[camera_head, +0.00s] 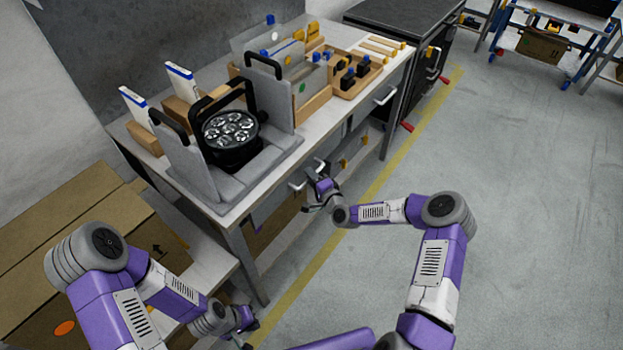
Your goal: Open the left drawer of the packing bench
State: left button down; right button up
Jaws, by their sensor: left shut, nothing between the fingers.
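The packing bench (258,196) stands along the wall, its light top overhanging the front. A pale handle (298,186) of the left drawer shows at the front edge, partly hidden by my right gripper (318,190). My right gripper is right at this handle; whether its fingers are around it or only beside it I cannot tell. A second pale handle (386,96) sits further right on the bench front. The left drawer's front is mostly hidden, and I see no clear gap. My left gripper (243,328) is shut and empty, low near the bench's near leg.
A par can (231,132) sits in grey foam on the bench top. Wooden trays (355,76) with small parts stand further back. Cardboard boxes (70,215) fill the left. A dark cabinet (405,22) adjoins the bench. The grey floor (530,190) on the right is clear.

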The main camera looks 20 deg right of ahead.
jog(key=shift+w, duration=0.1)
grip_shut()
dwell(0.3)
